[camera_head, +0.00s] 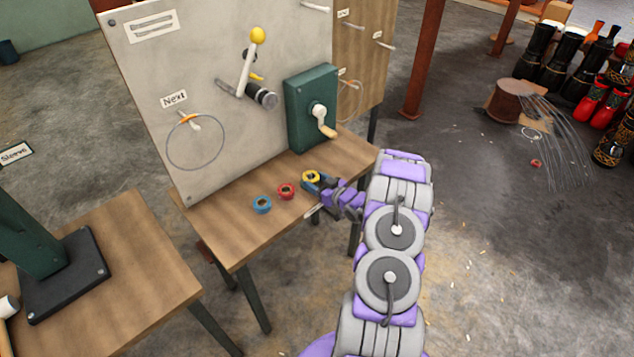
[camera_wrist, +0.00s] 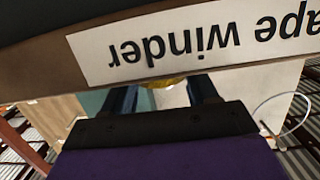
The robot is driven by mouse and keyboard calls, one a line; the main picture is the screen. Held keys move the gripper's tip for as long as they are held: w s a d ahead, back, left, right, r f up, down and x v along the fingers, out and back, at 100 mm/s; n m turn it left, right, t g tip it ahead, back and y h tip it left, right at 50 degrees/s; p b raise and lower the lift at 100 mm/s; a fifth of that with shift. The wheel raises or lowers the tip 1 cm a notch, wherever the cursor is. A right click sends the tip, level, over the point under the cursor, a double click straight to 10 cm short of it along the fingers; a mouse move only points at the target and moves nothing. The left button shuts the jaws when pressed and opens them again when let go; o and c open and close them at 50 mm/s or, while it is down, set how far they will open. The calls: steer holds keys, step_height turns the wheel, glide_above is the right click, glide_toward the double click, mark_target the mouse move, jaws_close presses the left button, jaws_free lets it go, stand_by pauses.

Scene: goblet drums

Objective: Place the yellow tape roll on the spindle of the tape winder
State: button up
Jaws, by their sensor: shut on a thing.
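The yellow tape roll (camera_head: 311,174) is at the front edge of the wooden table (camera_head: 235,235), right of the red and blue rolls. My gripper (camera_head: 318,184) is shut on it, reaching in from the right. In the wrist view, a yellow sliver of the roll (camera_wrist: 165,83) shows between the fingers of my gripper (camera_wrist: 163,92); most of it is hidden. A sign reading "ape winder" (camera_wrist: 200,38), upside down, fills the top of that view. A green box (camera_head: 311,105) with a pale hub and wooden crank stands behind the roll. I cannot tell which part is the spindle.
The red roll (camera_head: 286,191) and the blue roll (camera_head: 262,204) lie close by on the table. A grey board (camera_head: 200,80) stands behind, with a yellow-knobbed lever (camera_head: 257,36) and a hanging ring (camera_head: 168,150). Another table (camera_head: 110,290) is at the left. Drums (camera_head: 555,55) stand at the far right.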

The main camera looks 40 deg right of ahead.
steer(key=shift+s+f, duration=0.1)
steer(key=shift+f, duration=0.2)
steer(key=o, duration=0.7)
steer(key=shift+a, duration=0.2)
steer(key=o, duration=0.4)
steer(key=shift+a, duration=0.3)
steer(key=shift+o, duration=0.2)
steer(key=shift+s, duration=0.1)
steer(key=shift+d+f, duration=0.1)
steer(key=shift+d, duration=0.05)
